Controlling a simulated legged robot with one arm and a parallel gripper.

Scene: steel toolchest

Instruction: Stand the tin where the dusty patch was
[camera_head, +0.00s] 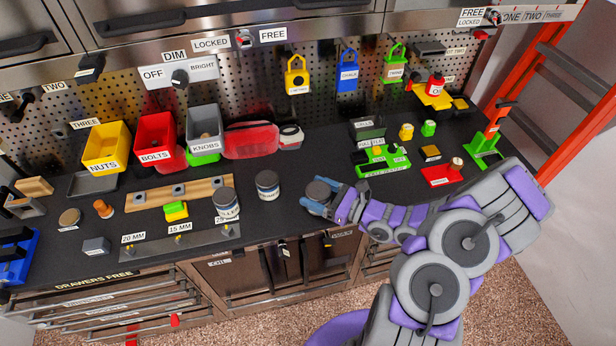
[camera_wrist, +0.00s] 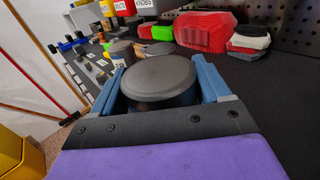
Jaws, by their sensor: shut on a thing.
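My gripper (camera_head: 322,204) is shut on a round tin with a dark grey lid (camera_head: 318,189), over the front part of the dark worktop. In the wrist view the tin's lid (camera_wrist: 160,78) fills the space between the blue fingers of my gripper (camera_wrist: 160,92). The tin looks upright; I cannot tell whether its base touches the worktop. Two similar labelled tins stand to its left: one close by (camera_head: 267,186) and one farther left (camera_head: 227,204). I can make out no dusty patch; the tin and my gripper hide the surface under them.
Yellow (camera_head: 104,147), red (camera_head: 156,139) and grey (camera_head: 203,130) bins stand at the back left. A red bundle (camera_head: 252,141) lies behind the tins. A green holder (camera_head: 384,163) stands behind my arm at the right. The worktop (camera_head: 310,160) behind my gripper is clear.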

